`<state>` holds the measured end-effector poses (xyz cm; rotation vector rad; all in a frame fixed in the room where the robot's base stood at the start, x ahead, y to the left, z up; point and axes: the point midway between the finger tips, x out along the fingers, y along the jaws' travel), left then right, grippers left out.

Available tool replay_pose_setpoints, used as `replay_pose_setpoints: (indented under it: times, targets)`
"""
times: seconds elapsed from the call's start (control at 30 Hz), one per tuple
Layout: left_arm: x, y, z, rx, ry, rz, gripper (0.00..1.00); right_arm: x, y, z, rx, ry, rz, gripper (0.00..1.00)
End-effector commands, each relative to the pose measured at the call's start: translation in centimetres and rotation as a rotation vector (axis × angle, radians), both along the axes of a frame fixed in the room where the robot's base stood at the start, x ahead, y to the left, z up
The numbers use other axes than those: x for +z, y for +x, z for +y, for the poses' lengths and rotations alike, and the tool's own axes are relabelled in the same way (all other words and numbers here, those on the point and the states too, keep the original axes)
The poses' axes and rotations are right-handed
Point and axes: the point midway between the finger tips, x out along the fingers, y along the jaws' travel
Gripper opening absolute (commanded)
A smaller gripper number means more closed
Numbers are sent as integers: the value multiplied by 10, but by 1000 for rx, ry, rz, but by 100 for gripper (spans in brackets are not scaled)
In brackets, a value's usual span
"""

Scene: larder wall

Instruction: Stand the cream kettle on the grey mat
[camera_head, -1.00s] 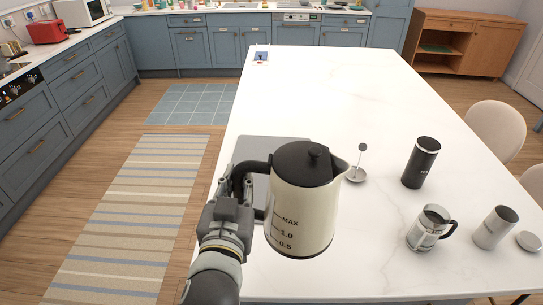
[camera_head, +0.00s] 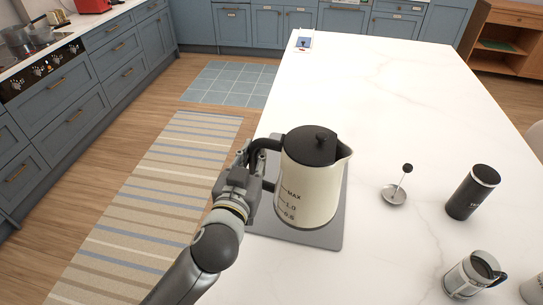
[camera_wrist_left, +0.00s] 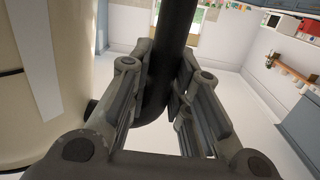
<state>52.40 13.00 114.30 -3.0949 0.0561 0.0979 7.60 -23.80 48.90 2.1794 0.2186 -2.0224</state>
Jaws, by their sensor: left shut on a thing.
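In the left wrist view the fingers sit on both sides of the handle (camera_wrist_left: 176,40), with the cream body (camera_wrist_left: 50,75) at the left. The kettle hides the mat's middle. My right gripper is not in view.
A plunger with a metal disc (camera_head: 395,194), a black canister (camera_head: 472,192) and a glass press (camera_head: 472,274) stand to the right on the white worktop (camera_head: 400,110). A small blue item (camera_head: 303,43) lies at the far end. The worktop behind the kettle is clear.

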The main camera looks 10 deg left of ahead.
Motion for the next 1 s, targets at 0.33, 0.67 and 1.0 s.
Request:
replay_pose_setpoints:
  times: [0.33,0.67,1.0]
  targets:
    - [-41,32,43,-1,-5,-8,0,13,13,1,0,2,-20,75]
    - [-61,42,56,-2,-7,-10,0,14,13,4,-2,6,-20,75]
    - [-94,44,60,-2,-8,-7,0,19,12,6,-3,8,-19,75]
